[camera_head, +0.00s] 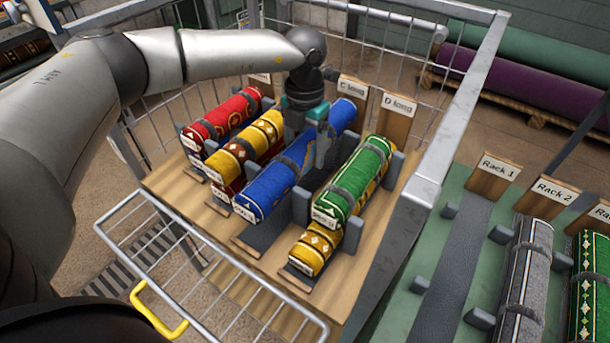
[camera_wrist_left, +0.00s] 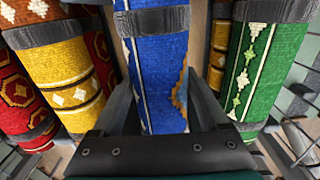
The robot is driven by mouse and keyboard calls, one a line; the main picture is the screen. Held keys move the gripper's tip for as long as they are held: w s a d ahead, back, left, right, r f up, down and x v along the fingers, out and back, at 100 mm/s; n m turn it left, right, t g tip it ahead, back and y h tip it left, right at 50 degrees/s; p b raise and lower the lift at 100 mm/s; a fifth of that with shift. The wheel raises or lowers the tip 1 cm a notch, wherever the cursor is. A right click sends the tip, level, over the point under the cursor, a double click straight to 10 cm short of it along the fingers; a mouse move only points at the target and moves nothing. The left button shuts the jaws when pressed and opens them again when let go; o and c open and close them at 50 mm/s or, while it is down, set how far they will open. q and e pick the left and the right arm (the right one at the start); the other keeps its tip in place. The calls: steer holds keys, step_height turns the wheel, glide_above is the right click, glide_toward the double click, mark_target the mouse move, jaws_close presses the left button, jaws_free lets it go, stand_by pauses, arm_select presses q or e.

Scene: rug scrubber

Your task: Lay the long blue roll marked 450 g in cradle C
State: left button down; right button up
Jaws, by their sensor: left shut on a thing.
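The long blue roll (camera_head: 268,190) has gold-and-white patterning and a white tag on its near end, too small to read. My left gripper (camera_head: 308,150) is shut on it around its middle. In the left wrist view the blue roll (camera_wrist_left: 158,75) runs between the two fingers (camera_wrist_left: 160,110). In the head view it appears raised above cradle C's dark strap (camera_head: 262,235), roughly in line with the sign C (camera_head: 352,90). A gap shows below its near end; the gripper and roll hide the cradle's far part. My right gripper is out of view.
A green roll (camera_head: 352,180) lies on a yellow one (camera_head: 308,252) to the right, close by. Wire cart sides surround the board. Rack 1 (camera_head: 445,275) stands empty at right.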

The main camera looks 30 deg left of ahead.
mark_target(305, 140)
arm_select(q)
step_height(305, 140, down, 6)
steer(key=shift+r+b, duration=0.1)
steer(key=shift+b, duration=0.65)
steer(key=shift+f, duration=0.55)
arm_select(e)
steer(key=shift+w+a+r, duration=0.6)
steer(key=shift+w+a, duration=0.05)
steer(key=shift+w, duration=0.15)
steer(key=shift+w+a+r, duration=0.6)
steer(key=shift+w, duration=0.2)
arm_select(q)
steer(key=shift+f, duration=0.15)
jaws_free()
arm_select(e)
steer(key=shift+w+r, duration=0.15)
arm_select(q)
steer(key=shift+r, duration=0.25)
step_height(305, 140, up, 12)
steer(key=p, duration=0.3)
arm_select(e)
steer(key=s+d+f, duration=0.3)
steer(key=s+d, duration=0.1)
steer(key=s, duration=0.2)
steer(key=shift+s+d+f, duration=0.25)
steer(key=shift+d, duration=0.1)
